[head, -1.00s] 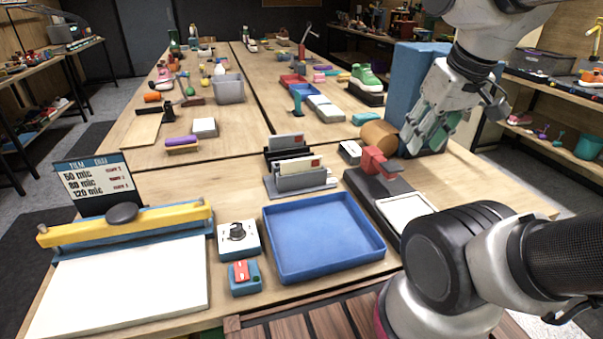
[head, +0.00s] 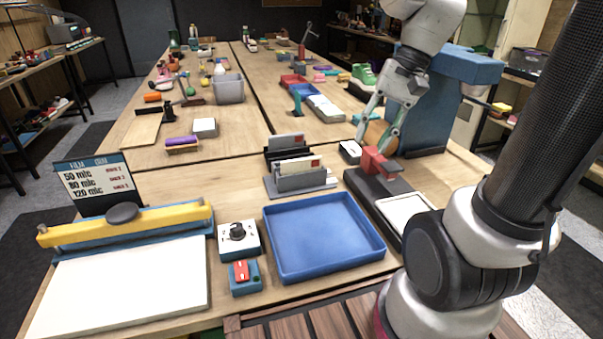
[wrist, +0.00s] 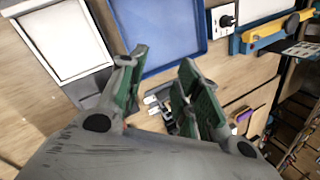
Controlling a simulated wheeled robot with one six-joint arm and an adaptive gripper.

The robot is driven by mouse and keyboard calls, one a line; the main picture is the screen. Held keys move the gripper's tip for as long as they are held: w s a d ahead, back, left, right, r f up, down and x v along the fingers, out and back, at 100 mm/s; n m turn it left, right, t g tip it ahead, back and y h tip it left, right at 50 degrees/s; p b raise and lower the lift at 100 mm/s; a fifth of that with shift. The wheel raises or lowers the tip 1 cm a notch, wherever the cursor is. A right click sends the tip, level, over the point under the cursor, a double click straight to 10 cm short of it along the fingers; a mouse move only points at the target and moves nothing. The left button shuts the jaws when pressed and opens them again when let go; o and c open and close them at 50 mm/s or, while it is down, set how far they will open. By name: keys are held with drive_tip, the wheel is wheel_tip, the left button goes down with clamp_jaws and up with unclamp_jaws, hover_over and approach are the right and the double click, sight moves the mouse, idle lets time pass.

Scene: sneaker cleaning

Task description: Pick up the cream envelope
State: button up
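A pale, cream-looking envelope (head: 298,165) with a red mark stands upright in the front grey rack (head: 300,181) in the head view. My gripper (head: 375,142) is open and empty, pointing down, right of the racks and above the red-topped press. In the wrist view my gripper (wrist: 163,62) has its green-padded fingers spread. The racks show small between the fingers there, partly hidden by the right finger.
A blue tray (head: 322,238) lies in front of the racks. The red-topped press (head: 377,166) and an orange-brown roll (head: 383,137) are close to my gripper. A large blue machine (head: 440,100) stands behind it.

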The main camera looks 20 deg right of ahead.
drive_tip(key=w+a+f+m+g+y, duration=0.25)
drive_tip(key=w+f+m+y, duration=0.3)
drive_tip(key=w, duration=0.55)
drive_tip(key=m+t+y, duration=0.2)
drive_tip(key=m+y, duration=0.2)
drive_tip(key=m, duration=0.2)
approach(303, 159)
drive_tip(key=x, duration=0.3)
drive_tip(key=shift+w+f, duration=0.15)
drive_tip(key=shift+w, duration=0.1)
drive_tip(key=x, duration=0.7)
drive_tip(key=shift+s+a, duration=0.15)
drive_tip(key=shift+a, duration=0.05)
clamp_jaws()
